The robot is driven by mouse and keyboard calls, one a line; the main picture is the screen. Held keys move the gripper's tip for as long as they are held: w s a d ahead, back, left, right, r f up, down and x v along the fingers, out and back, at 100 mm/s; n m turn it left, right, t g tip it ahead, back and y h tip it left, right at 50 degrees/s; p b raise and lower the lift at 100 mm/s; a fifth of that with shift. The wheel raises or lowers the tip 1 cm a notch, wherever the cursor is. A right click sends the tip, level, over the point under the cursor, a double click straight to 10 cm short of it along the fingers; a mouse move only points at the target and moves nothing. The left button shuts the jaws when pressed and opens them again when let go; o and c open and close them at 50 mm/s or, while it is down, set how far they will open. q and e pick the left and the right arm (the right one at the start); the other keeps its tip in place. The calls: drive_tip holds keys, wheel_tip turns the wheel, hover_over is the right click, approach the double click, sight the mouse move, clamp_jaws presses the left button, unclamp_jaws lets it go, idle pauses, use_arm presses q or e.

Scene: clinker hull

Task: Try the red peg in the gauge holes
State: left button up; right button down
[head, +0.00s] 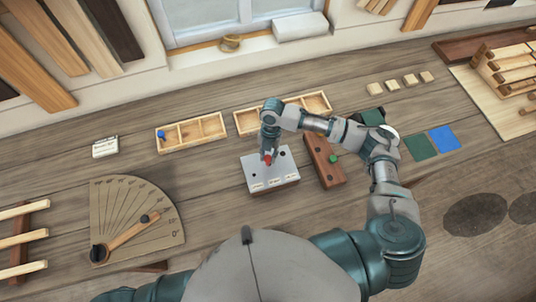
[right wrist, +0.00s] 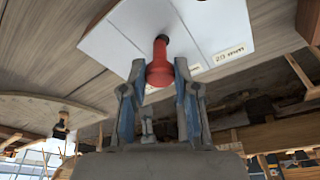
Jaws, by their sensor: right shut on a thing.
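The gauge block (head: 262,180) is a pale grey plate with dark holes and small labels along its front edge, lying mid-bench. The red peg (head: 267,160) is over its upper left part. My right gripper (head: 268,153) is shut on the peg from above. In the right wrist view the red peg (right wrist: 160,68) stands between the two fingers of my right gripper (right wrist: 158,78). Its narrower end meets the gauge plate (right wrist: 120,38). I cannot tell whether it is inside a hole. My left gripper is out of view.
A brown wooden block (head: 321,156) with a green peg (head: 333,158) stands close right of the gauge. Wooden trays (head: 203,131) lie behind, one with a blue peg (head: 161,134). An angle board (head: 150,205) lies at left.

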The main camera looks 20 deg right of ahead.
drive_tip(key=shift+d+f, duration=0.1)
drive_tip(key=shift+d, duration=0.2)
drive_tip(key=shift+w+b+x, duration=0.2)
drive_tip(key=shift+b+x, duration=0.3)
drive_tip(key=shift+x, duration=0.5)
idle(0.6)
drive_tip(key=shift+s+a+p+v, duration=0.1)
drive_tip(key=shift+s+p+v, duration=0.05)
drive_tip(key=shift+v, duration=0.7)
drive_tip(key=shift+s+a+p+v, duration=0.1)
drive_tip(key=shift+s+p+v, duration=0.1)
drive_tip(key=shift+v, duration=0.6)
drive_tip(key=shift+s+a+p+v, duration=0.1)
drive_tip(key=shift+s+p+v, duration=0.05)
drive_tip(key=shift+v, duration=0.7)
drive_tip(key=shift+d, duration=0.1)
